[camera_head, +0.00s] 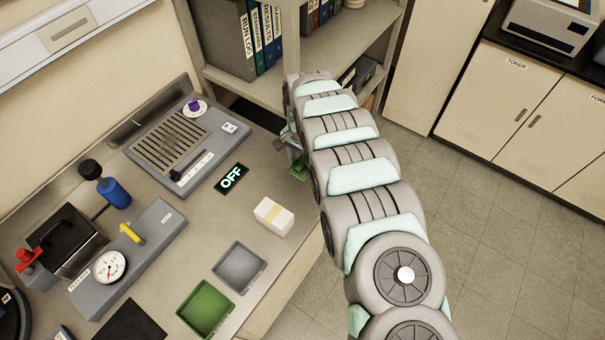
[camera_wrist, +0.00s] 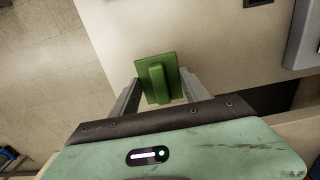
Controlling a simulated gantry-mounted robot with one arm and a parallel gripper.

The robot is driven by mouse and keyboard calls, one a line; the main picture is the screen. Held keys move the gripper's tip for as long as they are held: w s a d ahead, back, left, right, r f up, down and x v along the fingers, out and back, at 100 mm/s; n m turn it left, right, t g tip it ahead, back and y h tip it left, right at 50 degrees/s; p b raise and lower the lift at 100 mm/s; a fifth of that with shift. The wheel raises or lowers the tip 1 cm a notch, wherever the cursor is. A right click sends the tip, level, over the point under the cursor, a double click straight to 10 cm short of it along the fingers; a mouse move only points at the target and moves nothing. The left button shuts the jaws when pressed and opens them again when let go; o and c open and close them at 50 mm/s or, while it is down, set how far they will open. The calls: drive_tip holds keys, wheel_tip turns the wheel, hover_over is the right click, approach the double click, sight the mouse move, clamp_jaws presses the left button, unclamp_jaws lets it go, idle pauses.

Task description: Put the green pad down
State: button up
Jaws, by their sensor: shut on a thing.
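A green pad (camera_wrist: 170,66) with a raised bar on it shows in the wrist view between the two fingers of my gripper (camera_wrist: 161,88). My gripper is shut on the pad. In the head view the green pad (camera_head: 299,168) shows beside my arm, near the right edge of the bench, with my gripper (camera_head: 292,150) partly hidden by my arm. In the wrist view the pad is over the bench top (camera_wrist: 215,45) near its edge; I cannot tell whether it touches the surface.
A green tray (camera_head: 207,309) and a grey tray (camera_head: 239,267) lie at the bench front. A shelf with binders (camera_head: 262,40) is behind. Bare bench lies around the block.

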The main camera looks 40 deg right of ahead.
sight(302, 174)
drive_tip(key=shift+f, duration=3)
drive_tip(key=shift+b, duration=0.3)
drive_tip(key=shift+f, duration=0.15)
drive_tip(key=o, duration=1.2)
wheel_tip(302, 174, up, 12)
drive_tip(key=shift+r, duration=0.2)
